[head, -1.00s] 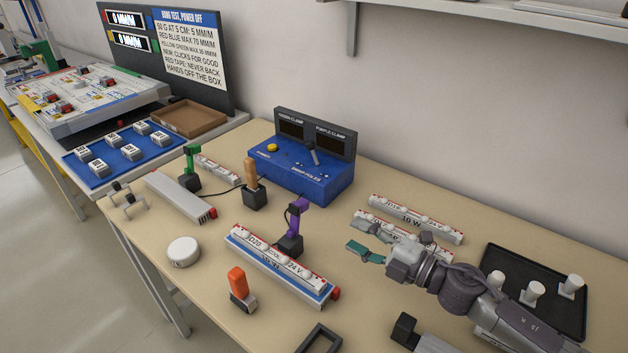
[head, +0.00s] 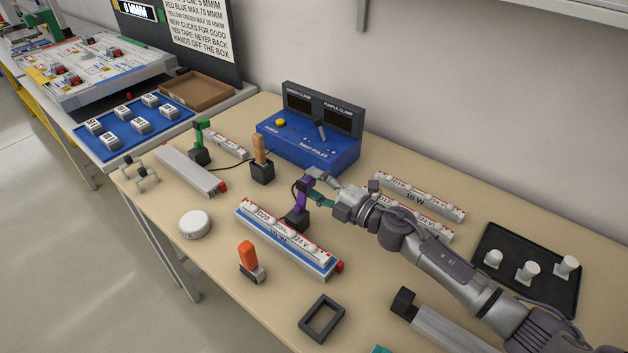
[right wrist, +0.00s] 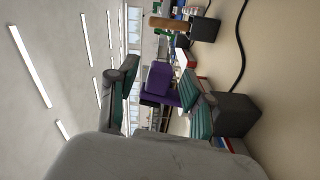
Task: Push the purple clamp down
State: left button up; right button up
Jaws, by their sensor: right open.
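The purple clamp (head: 301,196) rises from a dark base (head: 295,218) behind a blue-and-white lamp strip in the head view. Its arm stands raised. My right gripper (head: 317,187) is open, with its fingers at the right side of the clamp's upper part. In the right wrist view, the purple clamp (right wrist: 158,78) shows between the two spread fingers of the right gripper (right wrist: 155,88). I cannot tell whether either finger touches it. My left gripper is not clearly in view; a small teal patch at the bottom edge cannot be identified.
The blue control box (head: 310,148) with two dark displays stands behind the clamp. A wooden-handled clamp (head: 259,153) and a green one (head: 200,142) stand to its left. An orange-handled clamp (head: 248,258) is in front. A black tray (head: 500,235) lies right.

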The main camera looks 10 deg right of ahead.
jog(key=shift+w+a, duration=0.1)
jog(key=shift+w, duration=0.15)
pick_arm(q)
jog(key=shift+s+d, duration=0.1)
jog(key=shift+s, duration=0.05)
jog(key=shift+s, duration=0.2)
pick_arm(e)
grip_shut()
